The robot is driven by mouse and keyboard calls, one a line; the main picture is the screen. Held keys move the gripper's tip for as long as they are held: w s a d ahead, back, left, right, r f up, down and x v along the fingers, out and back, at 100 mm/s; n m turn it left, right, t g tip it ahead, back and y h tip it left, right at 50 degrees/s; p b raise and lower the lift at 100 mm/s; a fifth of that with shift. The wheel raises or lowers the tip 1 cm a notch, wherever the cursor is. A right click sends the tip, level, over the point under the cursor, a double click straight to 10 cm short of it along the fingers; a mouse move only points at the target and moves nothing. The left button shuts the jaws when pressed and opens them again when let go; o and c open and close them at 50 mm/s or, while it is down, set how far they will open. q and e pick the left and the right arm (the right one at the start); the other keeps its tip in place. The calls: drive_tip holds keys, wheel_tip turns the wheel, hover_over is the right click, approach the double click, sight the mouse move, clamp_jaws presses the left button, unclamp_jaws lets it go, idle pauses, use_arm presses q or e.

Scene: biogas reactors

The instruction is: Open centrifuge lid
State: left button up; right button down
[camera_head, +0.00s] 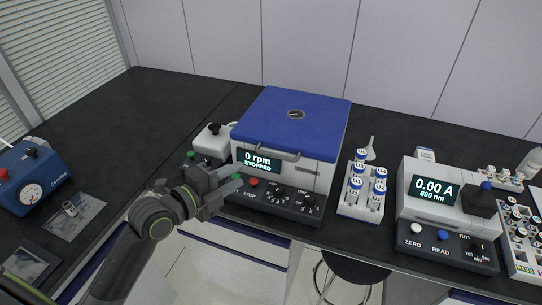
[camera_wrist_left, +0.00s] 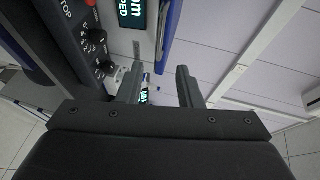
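The centrifuge (camera_head: 310,172) is a white box with a blue lid (camera_head: 295,120), which is closed. A grey bar handle (camera_head: 277,155) sits at the lid's front edge. Its display (camera_head: 258,161) reads "0 rpm STOPPED". My left gripper (camera_head: 234,177) is open and empty, in front of the centrifuge's left front, to the left of the handle and apart from it. The left wrist view shows the two fingers (camera_wrist_left: 158,82) spread, with the blue lid's edge (camera_wrist_left: 172,28) and control panel (camera_wrist_left: 75,30) beyond. My right gripper is out of view.
A white tube rack (camera_head: 360,207) with blue-capped tubes stands right of the centrifuge. A photometer (camera_head: 437,205) reading "0.00 A" is further right. A small white unit (camera_head: 212,143) is close on the left; a blue gauge box (camera_head: 30,180) is far left. The dark bench (camera_head: 130,110) is clear at back left.

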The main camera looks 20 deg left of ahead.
use_arm(q)
drive_tip(key=p+x, duration=0.2)
drive_tip(key=x, duration=1)
drive_tip(key=shift+w+d+p, duration=0.2)
drive_tip(key=shift+w+p, duration=0.05)
drive_tip(key=shift+p, duration=0.15)
drive_tip(key=shift+f, duration=0.1)
clamp_jaws()
